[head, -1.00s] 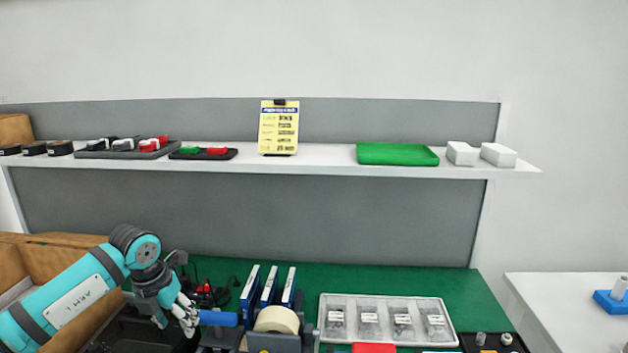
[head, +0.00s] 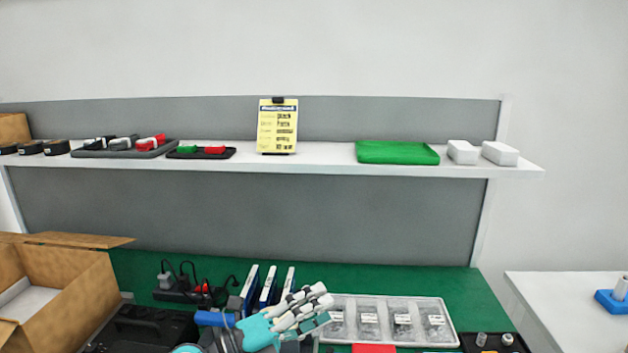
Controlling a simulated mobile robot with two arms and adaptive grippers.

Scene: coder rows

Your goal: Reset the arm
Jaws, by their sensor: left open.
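My left gripper (head: 306,312) is a teal and white hand with several fingers. It is low in the middle of the head view, fingers spread and pointing right. It is open, and no object shows in it. Its fingers overlap the left edge of the grey compartment tray (head: 451,326) in the picture; I cannot tell whether they touch. Blue and white upright pieces (head: 267,284) stand just behind it. A blue handle (head: 210,318) shows to its left. The tape roll is hidden behind the hand. My right gripper is not in view.
An open cardboard box (head: 85,285) stands at the left, beside a black case (head: 150,325). A power strip with plugs (head: 178,294) lies behind. The green mat (head: 375,278) is clear along the back. A shelf (head: 310,163) spans above. A white table (head: 560,300) stands at the right.

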